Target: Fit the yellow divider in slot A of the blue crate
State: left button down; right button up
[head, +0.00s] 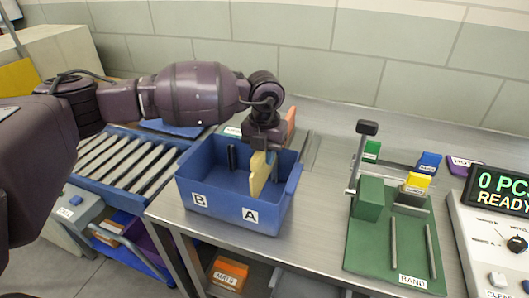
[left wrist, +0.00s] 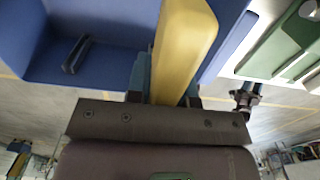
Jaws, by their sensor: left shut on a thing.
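The blue crate (head: 222,213) stands on the metal bench, with a B label at front left and an A label at front right. The yellow divider (head: 258,178) is upright inside the crate's walls, on the A side, its near end close to the front wall above the A label. I cannot tell whether its lower edge is in slot A. My left gripper (head: 270,157) comes down from above and is shut on the divider. In the left wrist view the divider (left wrist: 182,45) runs out from between the fingers. My right gripper is in no view.
A dark slot rail (head: 232,157) shows inside the crate on the B side. A roller conveyor (head: 120,160) lies left. Right of the crate are bare bench, a green fixture (head: 375,253) with an upright lever, and a control box (head: 485,235) with a display.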

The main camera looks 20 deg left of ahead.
aim_at(264, 167)
pick_arm(q)
jog(key=shift+f, duration=0.3)
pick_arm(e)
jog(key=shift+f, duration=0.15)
pick_arm(q)
jog(key=shift+f, duration=0.1)
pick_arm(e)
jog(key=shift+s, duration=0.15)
pick_arm(q)
jog(key=shift+f+b, duration=0.3)
jog(key=shift+f, duration=0.05)
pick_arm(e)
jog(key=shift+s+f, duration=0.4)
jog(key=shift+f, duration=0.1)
pick_arm(q)
jog(key=shift+f, duration=0.25)
jog(key=shift+f+b, duration=0.3)
jog(key=shift+f, duration=0.1)
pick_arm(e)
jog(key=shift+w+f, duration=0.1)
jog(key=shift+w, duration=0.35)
pick_arm(q)
jog(key=shift+f, duration=0.25)
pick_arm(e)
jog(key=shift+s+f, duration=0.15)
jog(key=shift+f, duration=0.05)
